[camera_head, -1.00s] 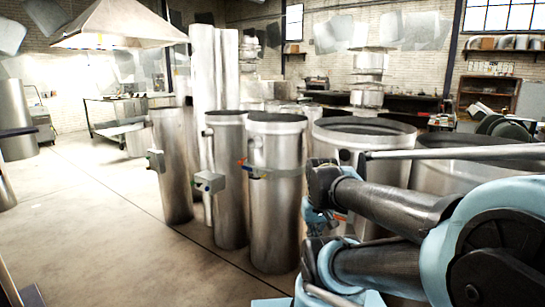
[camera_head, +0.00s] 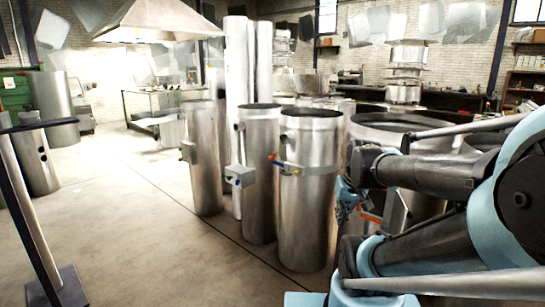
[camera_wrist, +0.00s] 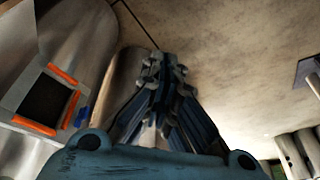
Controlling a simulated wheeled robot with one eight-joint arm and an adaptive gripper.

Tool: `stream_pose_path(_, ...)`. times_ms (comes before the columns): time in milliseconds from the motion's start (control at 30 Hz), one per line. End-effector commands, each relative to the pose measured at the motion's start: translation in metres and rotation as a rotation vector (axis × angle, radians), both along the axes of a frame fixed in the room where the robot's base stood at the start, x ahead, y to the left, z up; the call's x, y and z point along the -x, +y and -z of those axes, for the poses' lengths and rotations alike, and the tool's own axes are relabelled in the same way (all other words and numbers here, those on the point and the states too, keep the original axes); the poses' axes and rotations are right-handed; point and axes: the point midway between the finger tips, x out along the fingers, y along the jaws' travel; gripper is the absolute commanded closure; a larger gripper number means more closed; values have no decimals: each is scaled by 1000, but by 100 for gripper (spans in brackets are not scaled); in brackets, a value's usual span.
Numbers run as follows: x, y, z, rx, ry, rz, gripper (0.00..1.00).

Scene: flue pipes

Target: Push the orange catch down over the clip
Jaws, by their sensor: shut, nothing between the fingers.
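A small orange catch (camera_head: 275,158) shows at the left end of a metal band (camera_head: 312,170) around the front steel pipe (camera_head: 308,215). The clip is too small to make out clearly there. My gripper (camera_head: 346,203) is blue, to the right of that pipe and apart from the catch in the picture. In the wrist view my gripper (camera_wrist: 162,65) has its fingers together with nothing between them. Left of it there, a grey-framed dark panel (camera_wrist: 43,104) with orange strips (camera_wrist: 63,74) sits on a metal surface. I cannot tell whether these strips belong to the catch.
Another pipe (camera_head: 259,215) with a grey box (camera_head: 239,176) stands left of the front pipe, with a further pipe (camera_head: 205,165) beyond. A wide drum (camera_head: 395,130) is behind my arm. A dark-based stand (camera_head: 50,290) is at far left. The floor between is clear.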

Motion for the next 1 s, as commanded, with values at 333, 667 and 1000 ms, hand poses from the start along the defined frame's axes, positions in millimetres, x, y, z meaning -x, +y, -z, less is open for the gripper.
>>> stream_pose_path(333, -111, 48, -41, -100, -182, -150, 100)
stream_pose_path(667, -215, 93, -67, -174, -363, -258, 100)
stream_pose_path(1000, -319, 137, -78, -231, -551, -329, 100)
